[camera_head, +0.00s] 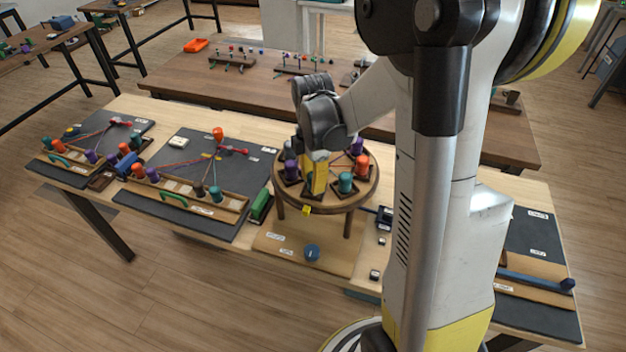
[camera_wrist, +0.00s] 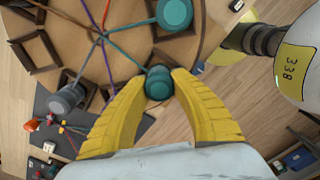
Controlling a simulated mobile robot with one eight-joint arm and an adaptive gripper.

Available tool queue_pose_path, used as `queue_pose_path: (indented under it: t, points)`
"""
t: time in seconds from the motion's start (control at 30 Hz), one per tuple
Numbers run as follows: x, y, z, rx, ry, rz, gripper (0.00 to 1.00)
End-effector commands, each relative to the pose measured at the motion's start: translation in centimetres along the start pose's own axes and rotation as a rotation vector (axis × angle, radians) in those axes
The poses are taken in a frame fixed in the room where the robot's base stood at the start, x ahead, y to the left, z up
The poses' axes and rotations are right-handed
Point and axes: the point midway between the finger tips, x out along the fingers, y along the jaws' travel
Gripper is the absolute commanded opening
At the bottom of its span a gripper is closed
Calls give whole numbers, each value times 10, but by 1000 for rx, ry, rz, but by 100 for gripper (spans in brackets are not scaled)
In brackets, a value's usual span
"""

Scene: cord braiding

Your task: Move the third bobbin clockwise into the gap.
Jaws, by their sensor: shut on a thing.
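My gripper (camera_wrist: 159,76) has its two yellow fingers closed around a teal bobbin (camera_wrist: 157,88) near the edge of the round braiding stand. A teal cord runs from this bobbin toward the cords' meeting point (camera_wrist: 103,35). In the head view my gripper (camera_head: 315,182) points down over the stand (camera_head: 325,203), and the held bobbin is mostly hidden there. Another teal bobbin (camera_wrist: 174,14) sits in a square holder at the top of the wrist view. A grey bobbin (camera_wrist: 66,99) is at the left. Empty dark square holders (camera_wrist: 36,52) show at the upper left.
In the head view a purple bobbin (camera_head: 291,169), a teal bobbin (camera_head: 345,182) and an orange bobbin (camera_head: 361,164) stand close around my gripper. Flat boards with more bobbins (camera_head: 200,175) lie to the left. A blue round thing (camera_head: 312,252) lies in front of the stand.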

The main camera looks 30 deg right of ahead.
Motion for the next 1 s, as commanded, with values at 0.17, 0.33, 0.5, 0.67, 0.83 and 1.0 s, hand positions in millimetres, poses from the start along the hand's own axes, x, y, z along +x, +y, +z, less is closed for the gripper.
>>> queue_pose_path:
  t: [0.17, 0.33, 0.5, 0.67, 0.83, 1.0]
  points:
    - [4, 0, 0, 0, 0, 0, 0]
    - [6, 0, 0, 0, 0, 0, 0]
    - [6, 0, 0, 0, 0, 0, 0]
    - [6, 0, 0, 0, 0, 0, 51]
    - [6, 0, 0, 0, 0, 0, 51]
    - [1, 0, 0, 0, 0, 0, 51]
